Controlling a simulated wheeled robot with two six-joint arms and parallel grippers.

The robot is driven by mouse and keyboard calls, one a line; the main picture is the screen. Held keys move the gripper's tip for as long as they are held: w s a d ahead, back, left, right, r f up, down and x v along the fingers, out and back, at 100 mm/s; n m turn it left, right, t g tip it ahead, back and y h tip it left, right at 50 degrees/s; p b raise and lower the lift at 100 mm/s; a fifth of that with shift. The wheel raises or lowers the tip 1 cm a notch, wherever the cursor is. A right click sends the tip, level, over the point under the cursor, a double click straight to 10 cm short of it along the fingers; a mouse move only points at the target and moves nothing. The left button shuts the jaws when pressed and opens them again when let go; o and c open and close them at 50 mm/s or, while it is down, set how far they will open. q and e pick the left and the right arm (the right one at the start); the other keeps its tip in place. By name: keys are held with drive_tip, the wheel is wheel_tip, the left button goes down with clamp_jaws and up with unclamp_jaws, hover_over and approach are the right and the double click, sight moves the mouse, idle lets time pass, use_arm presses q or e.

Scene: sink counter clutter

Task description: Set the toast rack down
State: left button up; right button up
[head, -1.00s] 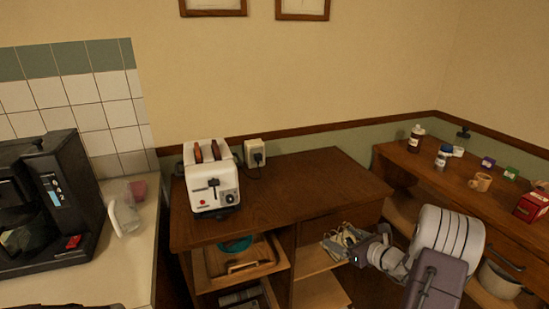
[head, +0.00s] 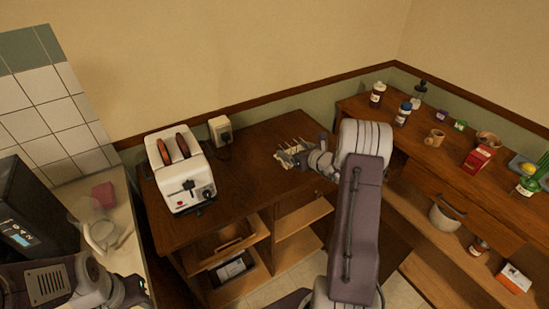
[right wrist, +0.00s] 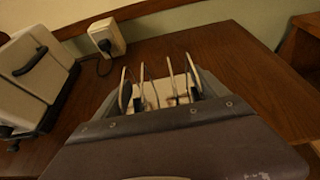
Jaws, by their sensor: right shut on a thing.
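The toast rack (head: 288,152), pale with thin upright dividers, is over the right part of the wooden cabinet top (head: 245,170). My right gripper (head: 297,157) is shut on it. In the right wrist view the rack (right wrist: 153,101) stands roughly upright between the fingers, partly hidden by the gripper body. I cannot tell whether its base touches the wood. My left gripper (head: 132,291) is low at the left edge of the head view, by the white counter; its fingers are too unclear to read.
A white toaster (head: 181,171) with toast stands on the cabinet's left part, before a wall socket (head: 220,130). Bare wood lies between toaster and rack. A second wooden counter (head: 420,155) at right carries jars, a mug (head: 435,138) and a red box (head: 478,158).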

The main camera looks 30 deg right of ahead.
use_arm(q)
drive_tip(key=shift+w+r, duration=0.15)
drive_tip(key=shift+r, duration=0.15)
use_arm(e)
drive_tip(key=w+a+f, duration=0.2)
drive_tip(key=w, duration=0.1)
drive_tip(key=shift+w+a+f, duration=0.1)
drive_tip(key=shift+w, duration=0.1)
drive_tip(key=shift+w+a+f, duration=0.15)
drive_tip(key=shift+w, duration=0.05)
use_arm(q)
drive_tip(key=shift+s+r, duration=0.15)
drive_tip(key=shift+s, duration=0.1)
use_arm(e)
drive_tip(key=shift+s+f, duration=0.1)
drive_tip(key=shift+f, duration=0.2)
use_arm(q)
drive_tip(key=shift+r+p, duration=0.25)
drive_tip(key=shift+p, duration=0.25)
use_arm(e)
wheel_tip(320, 180, down, 3)
drive_tip(key=shift+r, duration=0.1)
use_arm(q)
drive_tip(key=shift+w, duration=0.15)
use_arm(e)
drive_tip(key=shift+f, duration=0.4)
use_arm(q)
drive_tip(key=shift+f, duration=0.1)
